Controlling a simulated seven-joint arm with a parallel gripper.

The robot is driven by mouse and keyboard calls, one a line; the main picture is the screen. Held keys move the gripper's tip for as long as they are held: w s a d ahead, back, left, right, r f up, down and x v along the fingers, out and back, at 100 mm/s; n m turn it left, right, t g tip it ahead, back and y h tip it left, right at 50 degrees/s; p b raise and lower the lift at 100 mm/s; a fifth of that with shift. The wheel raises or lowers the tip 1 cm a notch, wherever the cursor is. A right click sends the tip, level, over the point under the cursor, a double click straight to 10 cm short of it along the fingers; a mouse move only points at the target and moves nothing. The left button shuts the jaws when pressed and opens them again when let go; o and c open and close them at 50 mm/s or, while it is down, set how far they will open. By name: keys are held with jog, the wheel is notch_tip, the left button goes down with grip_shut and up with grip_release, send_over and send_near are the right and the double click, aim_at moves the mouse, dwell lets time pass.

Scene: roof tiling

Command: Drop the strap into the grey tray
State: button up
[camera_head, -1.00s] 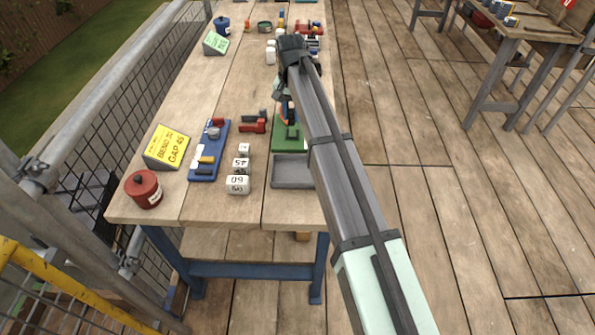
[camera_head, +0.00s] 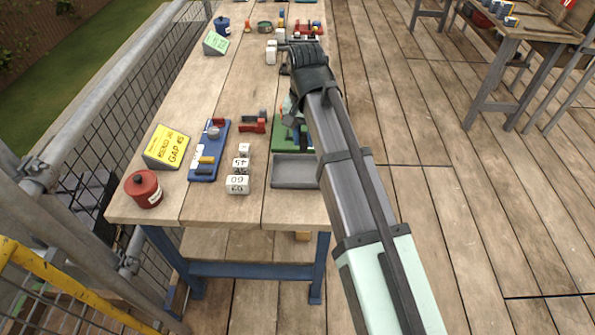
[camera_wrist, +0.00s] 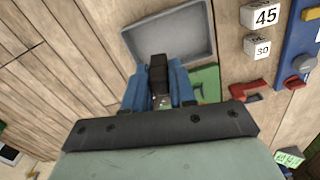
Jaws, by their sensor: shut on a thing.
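My gripper (camera_wrist: 160,88) has blue fingers and is shut on a short, dark strap (camera_wrist: 159,72) in the wrist view. The strap sticks out past the fingertips, and its end overlaps the near part of the grey tray in that view. I cannot tell its height above the tray. The grey tray (camera_wrist: 195,26) is shallow and looks empty; the fingers and strap cover part of its near edge. In the head view, the grey tray (camera_head: 292,173) lies at the table's near right edge, and my arm hides most of the gripper and the strap.
A green board (camera_head: 283,138) adjoins the tray's far side. White numbered blocks (camera_head: 238,184) stand left of the tray, with a red clamp-like tool (camera_head: 254,125) beyond. A blue rack (camera_head: 208,160), a yellow sign (camera_head: 167,148) and a red pot (camera_head: 144,189) are further left.

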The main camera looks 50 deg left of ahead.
aim_at(304, 151)
jog(key=shift+f, duration=2.8)
jog(key=o, duration=0.9)
jog(key=shift+r, duration=0.1)
notch_tip(304, 151, up, 14)
jog(key=shift+f, duration=0.15)
jog(key=shift+f, duration=0.15)
